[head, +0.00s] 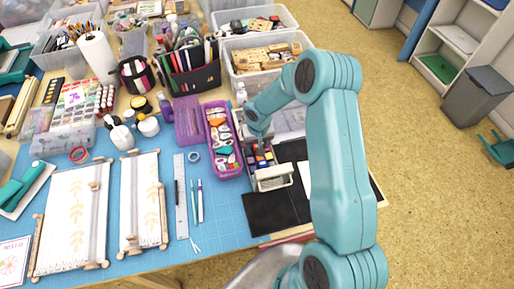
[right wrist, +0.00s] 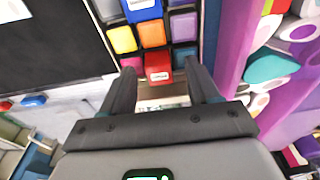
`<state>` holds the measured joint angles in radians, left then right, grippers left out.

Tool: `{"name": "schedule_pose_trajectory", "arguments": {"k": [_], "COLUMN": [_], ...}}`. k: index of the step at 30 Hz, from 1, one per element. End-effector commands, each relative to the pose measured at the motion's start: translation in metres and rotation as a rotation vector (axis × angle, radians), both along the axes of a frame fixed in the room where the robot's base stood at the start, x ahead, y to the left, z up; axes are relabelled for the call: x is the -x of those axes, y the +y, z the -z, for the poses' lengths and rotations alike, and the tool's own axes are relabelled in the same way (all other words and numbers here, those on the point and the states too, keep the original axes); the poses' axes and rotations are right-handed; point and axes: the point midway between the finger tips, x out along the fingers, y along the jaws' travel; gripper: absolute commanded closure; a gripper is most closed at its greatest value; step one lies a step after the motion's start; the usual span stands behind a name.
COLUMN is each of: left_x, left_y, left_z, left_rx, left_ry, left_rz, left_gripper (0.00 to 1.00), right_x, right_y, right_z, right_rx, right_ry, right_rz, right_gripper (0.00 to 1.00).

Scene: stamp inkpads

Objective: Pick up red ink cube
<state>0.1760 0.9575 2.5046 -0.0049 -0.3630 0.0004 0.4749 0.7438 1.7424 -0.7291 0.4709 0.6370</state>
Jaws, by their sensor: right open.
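The red ink cube (right wrist: 158,63) has a white label on its near side and sits in a block of coloured ink cubes. In the right wrist view my right gripper (right wrist: 160,76) is open, with its two dark fingertips to either side of the red cube. I cannot tell whether they touch it. An orange cube (right wrist: 152,34), a yellow cube (right wrist: 122,39), a purple cube (right wrist: 184,27) and a blue cube (right wrist: 142,9) lie beyond it. My left gripper is not in view.
A purple tray (head: 211,112) of small coloured pieces stands just left of the cubes. A pale box (head: 274,179) is in front of them, and a black mat (head: 268,213) lies nearer. Clear bins (head: 237,82) stand behind. The blue cutting mat (head: 222,225) has free room.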

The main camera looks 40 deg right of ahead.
Motion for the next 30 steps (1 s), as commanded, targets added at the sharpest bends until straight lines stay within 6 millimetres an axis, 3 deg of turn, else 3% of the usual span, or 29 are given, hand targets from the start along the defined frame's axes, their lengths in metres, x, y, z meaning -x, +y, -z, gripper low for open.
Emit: {"name": "schedule_pose_trajectory", "arguments": {"k": [2,8,21,26,30], "left_x": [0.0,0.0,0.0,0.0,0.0], "left_y": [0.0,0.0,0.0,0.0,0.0], "left_z": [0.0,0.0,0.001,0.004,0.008], "left_rx": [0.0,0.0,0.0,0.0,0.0], "left_ry": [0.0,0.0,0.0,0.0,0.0], "left_rz": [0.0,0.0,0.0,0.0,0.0], "left_gripper": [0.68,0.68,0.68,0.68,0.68], "right_x": [0.0,0.0,0.0,-0.001,-0.002], "right_y": [0.0,0.0,0.0,0.0,0.0], "right_z": [0.0,0.0,-0.01,-0.037,-0.077], "right_rx": [0.0,0.0,0.001,0.003,0.004], "right_ry": [0.0,0.0,0.0,-0.005,-0.007], "right_rz": [0.0,0.0,-0.001,0.0,0.001], "right_gripper": [0.39,0.99,0.99,0.99,0.99]}}
